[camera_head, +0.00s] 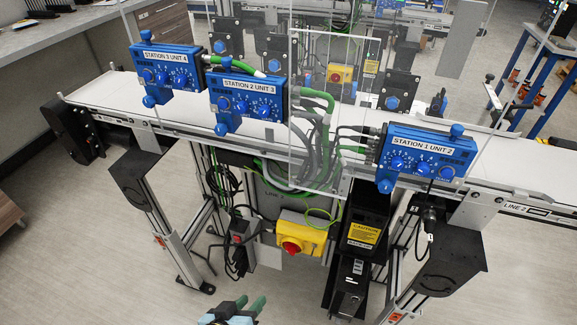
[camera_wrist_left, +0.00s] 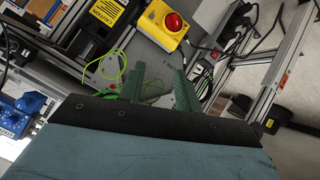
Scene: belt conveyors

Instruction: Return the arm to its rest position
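My left gripper (camera_head: 251,300) shows at the bottom edge of the head view, low in front of the conveyor frame. Its two green fingers are apart with nothing between them. Most of the left arm is out of the picture. My right gripper is in neither view.
A white belt conveyor (camera_head: 290,143) crosses ahead, with blue station units (camera_head: 247,102) along its edge. Below it are a yellow box with a red knob (camera_head: 301,233), cables and a black caution-labelled box (camera_head: 362,235). Metal legs (camera_head: 165,225) stand nearby. Floor at lower left is clear.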

